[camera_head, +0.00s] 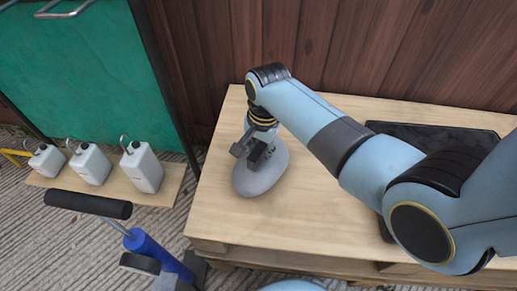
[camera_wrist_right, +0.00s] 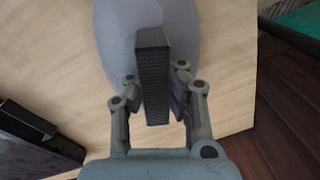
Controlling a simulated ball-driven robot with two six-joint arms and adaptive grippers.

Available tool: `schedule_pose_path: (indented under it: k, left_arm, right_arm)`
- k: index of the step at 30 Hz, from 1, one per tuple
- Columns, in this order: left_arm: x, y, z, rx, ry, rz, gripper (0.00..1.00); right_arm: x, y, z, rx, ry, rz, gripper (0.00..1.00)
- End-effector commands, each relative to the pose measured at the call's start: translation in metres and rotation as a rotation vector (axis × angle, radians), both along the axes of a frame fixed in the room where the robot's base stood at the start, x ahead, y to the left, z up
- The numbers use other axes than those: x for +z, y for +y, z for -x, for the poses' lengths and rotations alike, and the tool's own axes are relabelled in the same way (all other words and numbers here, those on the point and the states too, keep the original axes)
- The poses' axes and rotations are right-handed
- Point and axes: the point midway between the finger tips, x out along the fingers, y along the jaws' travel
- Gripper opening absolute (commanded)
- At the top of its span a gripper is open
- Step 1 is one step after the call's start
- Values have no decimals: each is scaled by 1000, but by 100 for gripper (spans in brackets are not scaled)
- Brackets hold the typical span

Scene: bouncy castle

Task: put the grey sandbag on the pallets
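The grey sandbag (camera_head: 257,182) is a smooth, rounded, egg-like bag over the left part of the pallets (camera_head: 300,230), which have a pale wooden top. I cannot tell whether it rests there or hangs just above. My right gripper (camera_head: 252,150) points down at its upper end. In the right wrist view the sandbag (camera_wrist_right: 112,35) fills the top middle. A dark ridged block stands between the fingers of my right gripper (camera_wrist_right: 155,95), which look closed against its sides. The contact is partly hidden. My left gripper is not in view.
A black flat item (camera_head: 440,132) lies on the pallets behind my right arm. Several white jugs (camera_head: 142,168) stand on a board at the left. A blue pump (camera_head: 150,248) with a black handle stands at the front left. A brown plank wall (camera_head: 310,40) closes the back.

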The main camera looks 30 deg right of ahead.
Motion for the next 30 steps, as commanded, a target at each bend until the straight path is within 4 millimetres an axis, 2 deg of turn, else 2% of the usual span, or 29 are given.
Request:
schedule_pose_path:
  k: [2, 3, 10, 19, 23, 27, 30]
  left_arm:
    - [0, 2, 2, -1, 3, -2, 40]
    - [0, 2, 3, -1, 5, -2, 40]
    - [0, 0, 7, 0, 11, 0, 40]
    - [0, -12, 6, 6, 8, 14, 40]
    - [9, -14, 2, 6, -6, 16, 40]
    - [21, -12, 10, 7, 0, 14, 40]
    - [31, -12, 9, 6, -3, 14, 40]
  right_arm:
    - [0, 0, 0, 0, -1, -1, 0]
    - [1, 0, 0, 0, -1, -1, 3]
    - [0, 0, 0, 0, -1, -1, 31]
    - [3, 0, 0, 0, -1, -1, 31]
    - [21, 0, 1, 0, -3, -1, 31]
    - [55, -2, 2, 0, -7, 0, 31]
    - [78, -3, 4, 0, -7, 0, 31]
